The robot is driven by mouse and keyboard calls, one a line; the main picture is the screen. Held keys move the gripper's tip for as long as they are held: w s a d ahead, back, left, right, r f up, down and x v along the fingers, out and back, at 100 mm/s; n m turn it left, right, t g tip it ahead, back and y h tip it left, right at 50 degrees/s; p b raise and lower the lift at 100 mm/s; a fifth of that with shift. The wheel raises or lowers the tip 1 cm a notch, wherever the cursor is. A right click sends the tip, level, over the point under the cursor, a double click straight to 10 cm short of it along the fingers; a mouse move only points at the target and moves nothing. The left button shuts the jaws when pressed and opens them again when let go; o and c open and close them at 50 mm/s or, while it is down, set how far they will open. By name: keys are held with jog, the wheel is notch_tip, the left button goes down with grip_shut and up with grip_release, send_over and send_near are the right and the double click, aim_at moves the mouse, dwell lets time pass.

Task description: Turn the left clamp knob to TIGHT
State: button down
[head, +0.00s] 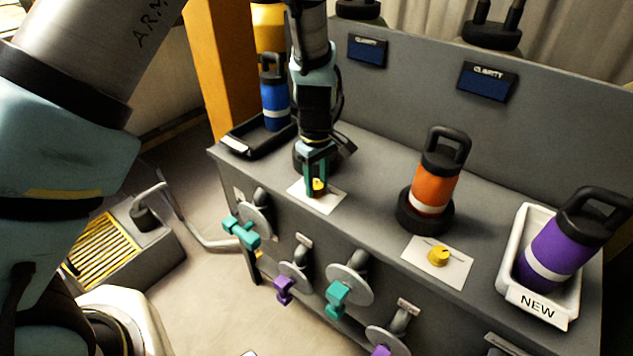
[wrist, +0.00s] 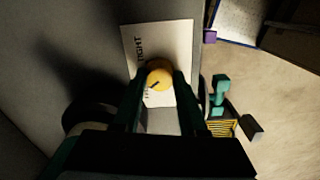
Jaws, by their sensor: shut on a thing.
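The left clamp knob (head: 319,184) is a small yellow knob on a white label card (head: 329,200) on the grey bench top. In the wrist view the knob (wrist: 159,74) shows a dark pointer line towards its lower left, and the card (wrist: 170,40) reads "TIGHT" at its upper part; the lower lettering is partly hidden. My gripper (head: 317,180) reaches down from above and is shut on the knob, one finger on each side. In the wrist view its green fingers (wrist: 160,88) flank the knob.
A second yellow knob (head: 438,256) sits on its own card to the right. An orange bottle (head: 437,183) stands in a black holder behind it. A purple bottle (head: 560,250) leans in a white tray (head: 545,307) marked "NEW". A blue bottle (head: 275,102) stands behind left. Valves line the bench front.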

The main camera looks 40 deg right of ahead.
jog(key=m, duration=0.4)
jog(key=shift+m+b, duration=0.3)
jog(key=shift+b, duration=0.05)
jog(key=m, duration=0.3)
jog(key=shift+m+b, duration=0.3)
jog(key=shift+b, duration=0.05)
jog(key=m, duration=0.4)
jog(key=shift+b, duration=0.3)
jog(key=shift+m, duration=1.8)
jog(key=shift+c, duration=2.2)
grip_release()
